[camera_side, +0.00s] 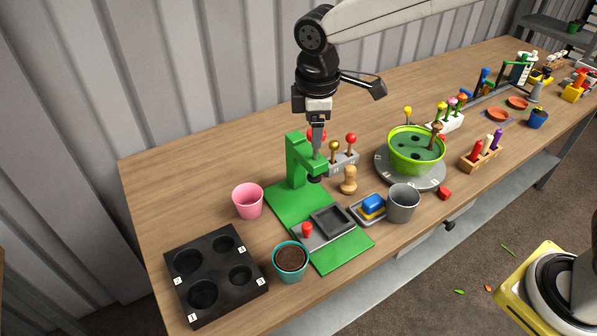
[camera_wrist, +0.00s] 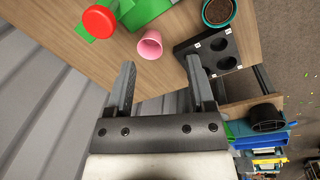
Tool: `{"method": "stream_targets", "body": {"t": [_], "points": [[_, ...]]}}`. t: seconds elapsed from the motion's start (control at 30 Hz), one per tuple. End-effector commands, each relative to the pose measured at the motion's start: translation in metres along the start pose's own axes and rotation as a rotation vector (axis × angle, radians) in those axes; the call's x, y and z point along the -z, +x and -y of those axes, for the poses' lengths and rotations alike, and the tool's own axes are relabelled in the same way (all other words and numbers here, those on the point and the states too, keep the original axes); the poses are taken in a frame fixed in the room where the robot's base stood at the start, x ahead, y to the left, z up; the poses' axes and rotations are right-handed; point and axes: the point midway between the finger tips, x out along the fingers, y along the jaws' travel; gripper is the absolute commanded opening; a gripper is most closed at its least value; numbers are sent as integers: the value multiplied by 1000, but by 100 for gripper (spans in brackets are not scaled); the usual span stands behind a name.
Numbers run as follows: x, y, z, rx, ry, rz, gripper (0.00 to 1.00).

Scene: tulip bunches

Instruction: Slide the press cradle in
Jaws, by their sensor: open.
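The green press (camera_side: 300,165) stands on a green base plate (camera_side: 285,207), also partly seen in the wrist view (camera_wrist: 146,12). The grey press cradle (camera_side: 331,221), with a dark square recess and a red knob (camera_side: 307,229), sits on the front part of the plate, out from under the press head. My gripper (camera_side: 317,147) is above and beside the press top, apart from the cradle. In the wrist view my gripper (camera_wrist: 160,63) is open with nothing between its fingers. The cradle does not show clearly there.
A pink pot (camera_side: 248,201) and a teal soil-filled pot (camera_side: 290,262) flank the plate, near a black numbered tray (camera_side: 214,271). Right of the plate are a grey cup (camera_side: 403,203), a wooden stamp (camera_side: 348,180) and a tray with a blue block (camera_side: 373,204). Ball-topped levers (camera_side: 343,160) stand behind.

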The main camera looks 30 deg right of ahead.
Motion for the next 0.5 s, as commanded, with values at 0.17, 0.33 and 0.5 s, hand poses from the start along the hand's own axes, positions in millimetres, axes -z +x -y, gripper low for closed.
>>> {"method": "stream_targets", "body": {"t": [0.17, 0.33, 0.5], "points": [[10, -1, 18, 91, -35, -6, 70], [11, 25, 26, 115, -44, -3, 70], [11, 61, 29, 114, -43, -3, 70]]}}
